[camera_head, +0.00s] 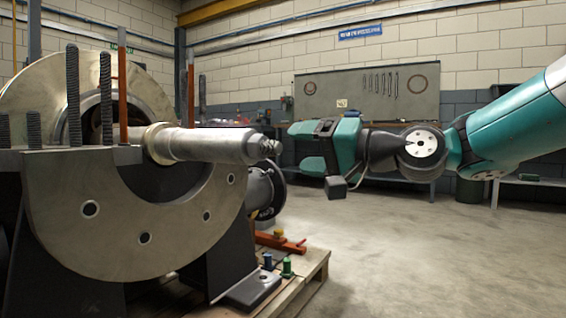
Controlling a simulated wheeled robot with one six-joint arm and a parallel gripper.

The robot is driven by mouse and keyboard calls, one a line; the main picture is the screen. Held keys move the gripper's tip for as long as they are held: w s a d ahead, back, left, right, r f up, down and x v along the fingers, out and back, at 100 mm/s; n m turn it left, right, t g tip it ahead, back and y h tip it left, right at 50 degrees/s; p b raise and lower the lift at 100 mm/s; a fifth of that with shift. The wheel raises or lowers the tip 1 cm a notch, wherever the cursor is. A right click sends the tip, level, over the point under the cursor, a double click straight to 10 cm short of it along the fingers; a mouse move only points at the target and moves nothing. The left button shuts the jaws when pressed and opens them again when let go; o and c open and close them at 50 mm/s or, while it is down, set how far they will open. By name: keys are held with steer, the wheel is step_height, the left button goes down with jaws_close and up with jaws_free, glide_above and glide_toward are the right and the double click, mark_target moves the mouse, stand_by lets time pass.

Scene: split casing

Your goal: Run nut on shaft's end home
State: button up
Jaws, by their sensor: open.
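The grey metal shaft (205,146) lies level in the split casing (62,220) and juts out to the right over its edge. Its narrow, stepped end (268,147) looks threaded. A nut cannot be told apart from this end at this size. My teal gripper (297,147) is just to the right of the shaft's end and at about its height, pointing left toward it. Its two fingers are apart, one above the other, with nothing seen between them. Any remaining depth gap between fingers and shaft end is hard to judge.
Tall threaded studs (73,95) and orange rods (122,85) rise from the casing. A wooden pallet (310,272) below holds a red tool (280,241) and small green (287,267) and blue parts. A workbench stands behind my arm. The floor at right is clear.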

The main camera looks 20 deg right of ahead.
mark_target(262, 154)
steer(key=p+x, duration=0.2)
steer(key=x, duration=0.6)
steer(key=shift+w+a+r+p, duration=0.1)
steer(key=shift+a+p, duration=0.05)
steer(key=shift+p, duration=0.15)
steer(key=shift+w+a, duration=0.1)
steer(key=shift+w, duration=0.05)
steer(key=shift+w+a, duration=0.2)
steer(key=shift+w, duration=0.05)
